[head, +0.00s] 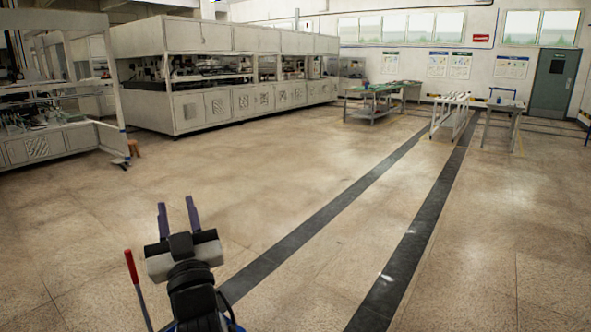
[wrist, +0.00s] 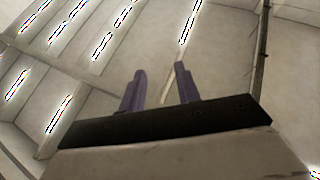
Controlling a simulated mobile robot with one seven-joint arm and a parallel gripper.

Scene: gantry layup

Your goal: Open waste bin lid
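My gripper (head: 177,218) is in the lower left of the head view, with its two purple fingers apart and nothing between them. In the wrist view my gripper (wrist: 160,88) also shows its fingers spread and empty, against a pale panelled surface with bright light strips. No waste bin or bin lid can be made out in either view.
A long white enclosed machine line (head: 225,102) stands at the back left, with another white cabinet (head: 60,143) at the far left. Work tables (head: 376,102) stand at the back right near a grey-green door (head: 553,83). The floor (head: 330,190) in the middle is clear.

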